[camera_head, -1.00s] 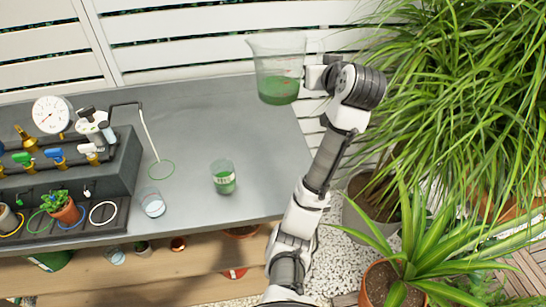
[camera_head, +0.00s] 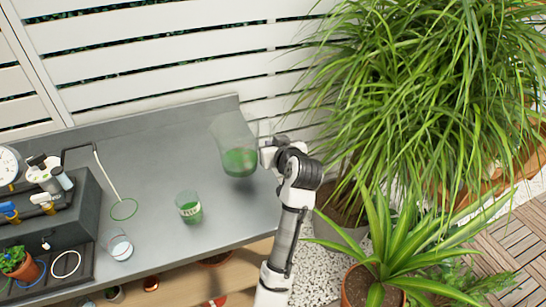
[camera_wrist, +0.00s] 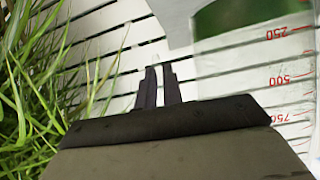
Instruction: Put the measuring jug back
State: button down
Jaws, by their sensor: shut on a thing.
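The measuring jug (camera_head: 232,135) is a large clear vessel with green liquid in the bottom. My gripper (camera_head: 268,155) is at its right side and shut on it. The jug appears nearly upright over the back right part of the grey bench (camera_head: 160,165); I cannot tell whether its base touches the top. In the wrist view the jug's clear wall with red marks (camera_wrist: 290,80) fills the upper right, and my gripper's dark fingers (camera_wrist: 163,85) show in the middle. The grip point itself is not clear. A green ring (camera_head: 124,209) is marked on the bench, empty.
A small labelled cup of green liquid (camera_head: 189,208) and a clear glass (camera_head: 118,244) stand on the bench. A dark valve unit with a gauge (camera_head: 8,165) is at left. Leafy plants (camera_head: 420,100) crowd the right side. A slatted fence (camera_head: 170,60) is behind.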

jog(key=shift+f, duration=2.3)
jog(key=shift+f, duration=0.2)
jog(key=c, duration=1.5)
grip_release()
jog(key=shift+c, duration=0.2)
